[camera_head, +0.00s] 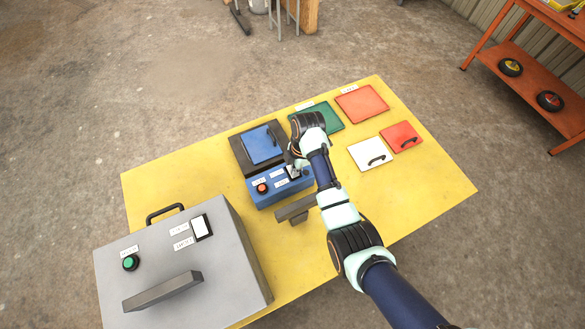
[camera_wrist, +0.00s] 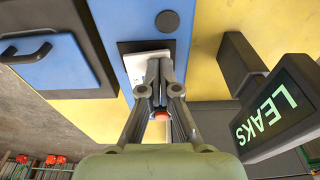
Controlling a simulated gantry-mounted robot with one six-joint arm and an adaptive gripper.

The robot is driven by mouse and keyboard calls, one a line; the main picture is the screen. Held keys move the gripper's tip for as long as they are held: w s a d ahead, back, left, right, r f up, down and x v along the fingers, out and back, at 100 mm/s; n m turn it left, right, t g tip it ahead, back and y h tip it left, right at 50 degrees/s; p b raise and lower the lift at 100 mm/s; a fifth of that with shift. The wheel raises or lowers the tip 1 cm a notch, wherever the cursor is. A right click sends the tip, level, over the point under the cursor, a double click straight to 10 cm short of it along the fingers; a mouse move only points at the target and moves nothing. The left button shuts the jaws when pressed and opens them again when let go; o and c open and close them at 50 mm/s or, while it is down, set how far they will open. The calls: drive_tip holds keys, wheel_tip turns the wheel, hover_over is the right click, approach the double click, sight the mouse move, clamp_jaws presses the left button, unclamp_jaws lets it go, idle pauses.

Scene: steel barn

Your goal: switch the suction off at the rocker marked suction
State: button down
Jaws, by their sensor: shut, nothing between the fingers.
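A blue machine (camera_head: 268,199) stands on the yellow table, with a red button (camera_head: 262,188) and small white labels too small to read. A white rocker (camera_head: 294,172) in a dark frame sits at its right part; it also shows in the wrist view (camera_wrist: 133,66). My gripper (camera_wrist: 153,66) is shut and empty, its fingertips over the rocker's white face; I cannot tell whether they touch it. The fingers hide part of the rocker, so its tilt is unclear. In the head view my gripper (camera_head: 296,163) is partly hidden by my wrist.
A dark display reading LEAKS (camera_wrist: 268,118) stands close beside the blue machine. A blue lid with a handle (camera_wrist: 40,58) lies on the other side. A grey box (camera_head: 180,255) with a green button and another white rocker (camera_head: 201,226) stands at front left. Coloured panels lie behind.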

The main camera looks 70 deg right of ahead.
drive_tip(key=shift+r+p, duration=3.6)
drive_tip(key=shift+p, duration=0.1)
drive_tip(key=shift+f, duration=0.1)
drive_tip(key=w+a+r+m+t+h+p, duration=0.35)
drive_tip(key=w+a+r+p, duration=0.25)
drive_tip(key=w+a+r, duration=1)
drive_tip(key=s+a+r+m+t+y+p, duration=0.1)
drive_tip(key=s+a+r+m+t+p, duration=0.1)
drive_tip(key=a+r, duration=0.9)
drive_tip(key=s+a+r+m+t+y+p, duration=0.1)
drive_tip(key=s+a+r+m+t+p, duration=0.2)
drive_tip(key=a+r+t, duration=0.3)
drive_tip(key=a+r+m, duration=0.1)
drive_tip(key=a+r, duration=0.4)
drive_tip(key=r, duration=0.3)
drive_tip(key=shift+s+a, duration=0.15)
drive_tip(key=shift+s, duration=0.15)
